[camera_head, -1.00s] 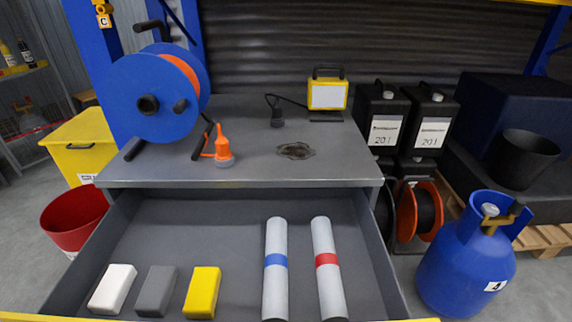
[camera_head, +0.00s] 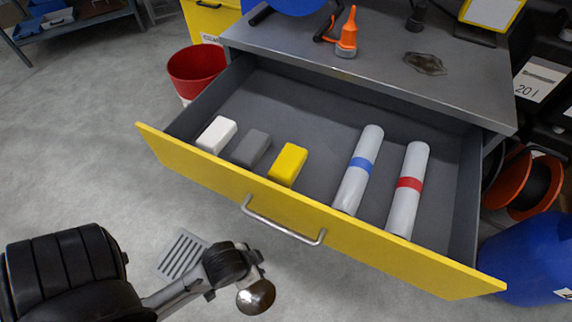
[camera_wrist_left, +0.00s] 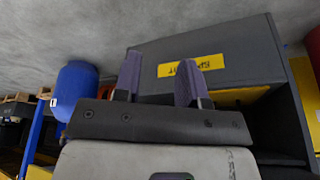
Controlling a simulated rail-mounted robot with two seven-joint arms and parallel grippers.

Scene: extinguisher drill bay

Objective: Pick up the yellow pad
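The yellow pad (camera_head: 288,164) lies in the open drawer (camera_head: 300,107), close behind its yellow front. The grey pad (camera_head: 250,147) and the white pad (camera_head: 216,134) lie in a row to its left. My left gripper (camera_wrist_left: 160,78) shows in the left wrist view, with two purple fingers apart and nothing between them. I cannot identify it in the head view, and the pads do not show in the wrist view. My right gripper is in neither view.
Two white tubes with blue (camera_head: 359,169) and red (camera_head: 408,188) bands lie right of the pads. The drawer handle (camera_head: 284,222) sticks out in front. A dark segmented shape (camera_head: 62,268) stands at lower left.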

